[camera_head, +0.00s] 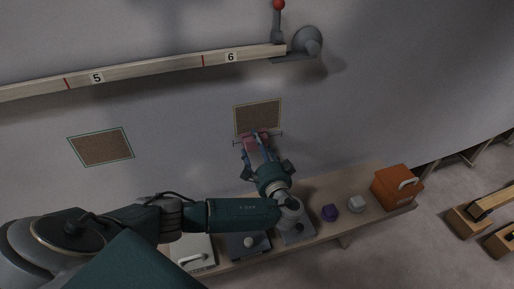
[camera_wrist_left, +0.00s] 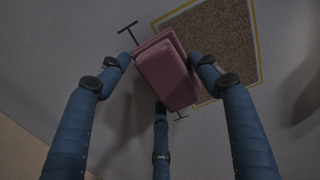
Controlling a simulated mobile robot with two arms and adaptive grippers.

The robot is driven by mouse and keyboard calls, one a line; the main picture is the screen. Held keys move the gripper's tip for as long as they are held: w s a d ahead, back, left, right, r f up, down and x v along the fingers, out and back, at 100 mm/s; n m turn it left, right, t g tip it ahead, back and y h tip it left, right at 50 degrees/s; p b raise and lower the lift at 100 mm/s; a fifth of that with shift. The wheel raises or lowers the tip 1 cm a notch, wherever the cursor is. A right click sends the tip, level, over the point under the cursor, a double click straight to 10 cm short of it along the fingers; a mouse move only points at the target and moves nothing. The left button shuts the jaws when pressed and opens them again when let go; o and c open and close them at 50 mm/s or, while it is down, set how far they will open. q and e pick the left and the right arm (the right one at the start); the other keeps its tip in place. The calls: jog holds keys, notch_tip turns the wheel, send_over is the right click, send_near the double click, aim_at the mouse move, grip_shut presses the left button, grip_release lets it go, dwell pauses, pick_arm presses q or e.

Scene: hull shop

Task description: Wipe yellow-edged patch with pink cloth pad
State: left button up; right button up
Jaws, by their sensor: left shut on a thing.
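The yellow-edged patch (camera_head: 258,116), a brown speckled rectangle, is on the grey wall above the bench. It also shows at the upper right of the left wrist view (camera_wrist_left: 221,36). My left gripper (camera_head: 257,141) is at the patch's lower edge, its blue fingers shut on the pink cloth pad (camera_head: 256,148). In the left wrist view the pad (camera_wrist_left: 166,72) sits between the fingers and overlaps the patch's lower left part. I cannot tell whether it touches the wall. My right gripper is not in view.
A green-edged patch (camera_head: 101,147) is on the wall to the left. A numbered rail (camera_head: 150,71) runs above. The bench (camera_head: 331,188) below holds a purple object (camera_head: 330,212), a pale block (camera_head: 357,203) and an orange box (camera_head: 397,187).

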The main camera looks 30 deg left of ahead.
aim_at(252, 104)
pick_arm(q)
jog(key=shift+w+a, duration=0.45)
jog(key=shift+a, duration=0.1)
dwell(0.4)
jog(key=shift+r+p, duration=2.4)
jog(key=shift+r, duration=0.8)
jog(key=shift+w+a+r+p, duration=0.1)
jog(key=shift+r+p, duration=2.6)
jog(key=shift+r, duration=0.75)
jog(key=shift+f+b, duration=5.75)
jog(key=shift+f, duration=0.8)
jog(key=shift+f+b, duration=0.25)
jog(key=shift+b, duration=0.05)
jog(key=shift+s, duration=0.2)
